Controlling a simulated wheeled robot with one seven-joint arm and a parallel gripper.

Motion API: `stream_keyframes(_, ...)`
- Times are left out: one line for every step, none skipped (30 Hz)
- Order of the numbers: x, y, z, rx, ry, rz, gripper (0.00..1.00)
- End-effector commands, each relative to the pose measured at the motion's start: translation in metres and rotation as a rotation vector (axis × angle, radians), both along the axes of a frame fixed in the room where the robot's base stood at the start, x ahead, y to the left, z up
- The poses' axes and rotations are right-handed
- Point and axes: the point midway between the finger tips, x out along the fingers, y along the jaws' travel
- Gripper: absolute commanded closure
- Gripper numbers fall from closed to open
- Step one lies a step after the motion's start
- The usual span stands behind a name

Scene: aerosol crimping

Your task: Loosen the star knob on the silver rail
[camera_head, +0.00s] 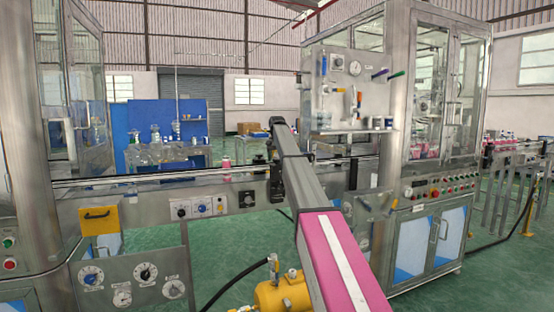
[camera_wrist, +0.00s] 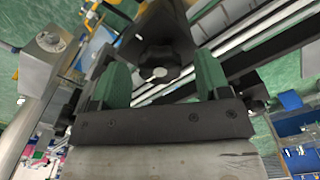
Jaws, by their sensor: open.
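My gripper (camera_wrist: 157,76) is open, with one green finger pad on each side of the knob. I cannot tell whether the pads touch it. The silver rail (camera_wrist: 262,32) runs diagonally beside a dark bar in the wrist view. In the head view the rail (camera_head: 150,182) runs along the conveyor, and my arm reaches out to it across the middle. The knob and my finger pads cannot be made out there.
A panel with gauges (camera_head: 348,85) and a glazed machine cabinet (camera_head: 440,110) stand to the right of my arm. A dial panel (camera_head: 130,280) is at the lower left. A yellow tank (camera_head: 283,294) with a black hose sits low in front. Green floor shows below the conveyor.

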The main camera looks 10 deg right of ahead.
Motion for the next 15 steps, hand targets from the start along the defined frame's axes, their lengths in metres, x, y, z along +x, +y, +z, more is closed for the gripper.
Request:
stream_keyframes(0.0,0.0,0.0,0.0,0.0,0.0,0.3)
stream_keyframes(0.0,0.0,0.001,0.0,0.0,0.0,0.3)
stream_keyframes(0.0,0.0,0.002,0.0,0.0,0.0,0.3)
stream_keyframes(0.0,0.0,0.003,0.0,0.0,0.0,0.3)
stream_keyframes(0.0,0.0,0.004,0.0,0.0,0.0,0.3)
stream_keyframes(0.001,0.0,0.006,0.0,0.0,0.0,0.3)
stream_keyframes(0.001,0.0,0.009,0.0,-0.001,0.0,0.3)
stream_keyframes(0.001,0.0,0.012,0.0,-0.001,0.0,0.3)
stream_keyframes(0.001,0.0,0.016,0.0,-0.001,0.0,0.3)
stream_keyframes(0.001,0.0,0.02,0.0,-0.002,0.0,0.3)
stream_keyframes(0.001,0.0,0.025,0.0,-0.002,0.0,0.3)
stream_keyframes(0.001,0.0,0.031,0.0,-0.002,0.0,0.3)
stream_keyframes(0.001,0.0,0.037,0.0,-0.002,0.0,0.3)
stream_keyframes(0.001,0.0,0.042,0.001,-0.001,0.0,0.3)
stream_keyframes(0.002,0.0,0.049,0.0,-0.001,0.0,0.3)
